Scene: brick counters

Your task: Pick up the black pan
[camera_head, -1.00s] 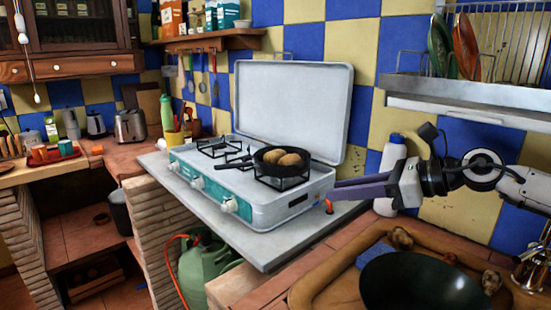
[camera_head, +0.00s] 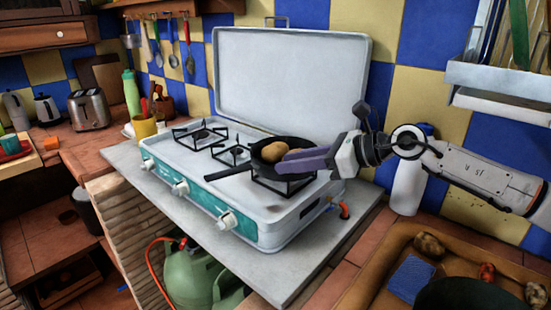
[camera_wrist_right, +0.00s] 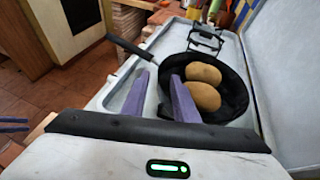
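The black pan (camera_head: 291,146) sits on the right burner of the camp stove, its handle (camera_head: 228,173) pointing to the left. Potatoes lie in it; two brown potatoes (camera_wrist_right: 205,85) show in the right wrist view. My right gripper (camera_head: 280,165) is at the pan's right side, its purple fingers overlapping the pan in the head view. In the right wrist view its fingers (camera_wrist_right: 161,85) are apart and empty, with the pan's near rim between them in the picture. Two purple bars at the left edge there look like my left gripper's fingers (camera_wrist_right: 14,125), apart; it is outside the head view.
The stove (camera_head: 200,190) has its lid (camera_head: 290,90) raised behind the pan. A white bottle (camera_head: 407,185) stands right of the stove under my right arm. A yellow cup (camera_head: 145,127) and toaster (camera_head: 89,109) stand left.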

